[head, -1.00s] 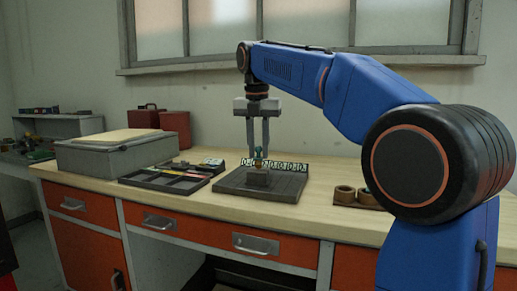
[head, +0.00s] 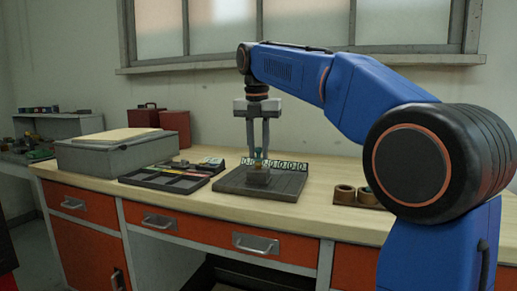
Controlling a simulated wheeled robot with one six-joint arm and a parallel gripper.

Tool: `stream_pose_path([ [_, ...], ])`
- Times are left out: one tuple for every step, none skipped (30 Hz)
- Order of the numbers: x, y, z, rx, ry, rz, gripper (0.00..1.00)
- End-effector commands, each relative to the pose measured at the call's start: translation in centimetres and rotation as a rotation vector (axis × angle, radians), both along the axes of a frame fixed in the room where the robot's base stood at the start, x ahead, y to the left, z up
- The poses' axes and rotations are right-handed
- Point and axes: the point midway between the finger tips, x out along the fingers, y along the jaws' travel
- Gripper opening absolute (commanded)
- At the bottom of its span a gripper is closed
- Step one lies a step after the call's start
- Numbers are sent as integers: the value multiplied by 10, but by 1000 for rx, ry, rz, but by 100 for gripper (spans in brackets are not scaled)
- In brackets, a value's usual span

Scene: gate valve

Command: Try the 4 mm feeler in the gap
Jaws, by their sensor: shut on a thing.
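My gripper (head: 259,155) points straight down over the dark base plate (head: 284,188). Its fingers are shut on a small teal-tipped piece, which looks like the feeler (head: 258,162). Its size mark is too small to read. Just below it, a small dark block (head: 258,178) sits on the plate. The feeler's lower end is at or just above this block, and I cannot tell whether it is in a gap. The gap itself does not show clearly.
A row of numbered white tags (head: 276,164) stands behind the plate. A dark tray (head: 165,179) with coloured pieces is to the left, near a grey case (head: 108,156). Brown rings (head: 345,194) lie on the right. Bare bench top (head: 312,213) lies around the plate.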

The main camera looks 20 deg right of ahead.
Motion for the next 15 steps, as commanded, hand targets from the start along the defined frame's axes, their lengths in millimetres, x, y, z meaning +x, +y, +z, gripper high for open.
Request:
stream_pose_path([
  [0, 0, 0, 0, 0, 0, 0],
  [0, 0, -1, 0, 0, 0, 0],
  [0, 0, -1, 0, 0, 0, 0],
  [0, 0, -1, 0, 0, 0, 0],
  [0, 0, -2, 0, 0, 0, 0],
  [0, 0, -2, 0, 0, 0, 0],
  [0, 0, -2, 0, 0, 0, 0],
  [0, 0, -3, 0, 0, 0, 0],
  [0, 0, -3, 0, 0, 0, 0],
  [0, 0, -3, 0, 0, 0, 0],
  [0, 0, -4, 0, 0, 0, 0],
  [0, 0, -4, 0, 0, 0, 0],
  [0, 0, -5, 0, 0, 0, 0],
  [0, 0, -5, 0, 0, 0, 0],
  [0, 0, -5, 0, 0, 0, 0],
])
